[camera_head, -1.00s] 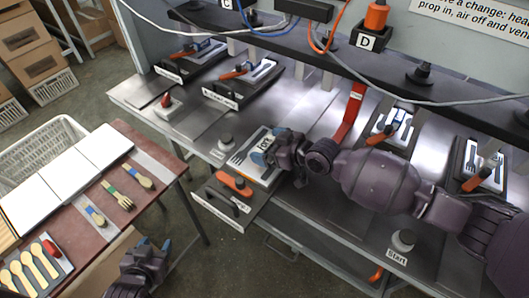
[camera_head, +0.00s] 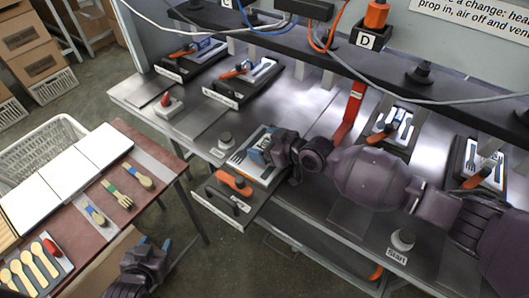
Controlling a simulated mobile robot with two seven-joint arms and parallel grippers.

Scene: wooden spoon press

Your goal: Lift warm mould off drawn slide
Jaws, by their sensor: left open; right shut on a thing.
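The mould (camera_head: 240,158) is a pale plate with dark fork-shaped recesses, lying at the drawn slide (camera_head: 222,208), which sticks out from the bench front. My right gripper (camera_head: 262,148) is shut on the mould at its right end and covers part of it. I cannot tell whether there is a gap under the mould. An orange handle (camera_head: 234,183) lies at the slide, just in front of the mould. My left gripper (camera_head: 150,246) is open and empty, low in the picture between the side table and the bench.
The red-brown side table (camera_head: 150,203) holds white pads (camera_head: 70,178), wooden spoons (camera_head: 36,262) and painted cutlery. Other moulds (camera_head: 394,130) sit on the steel bench (camera_head: 300,112). A dark beam with hoses crosses above.

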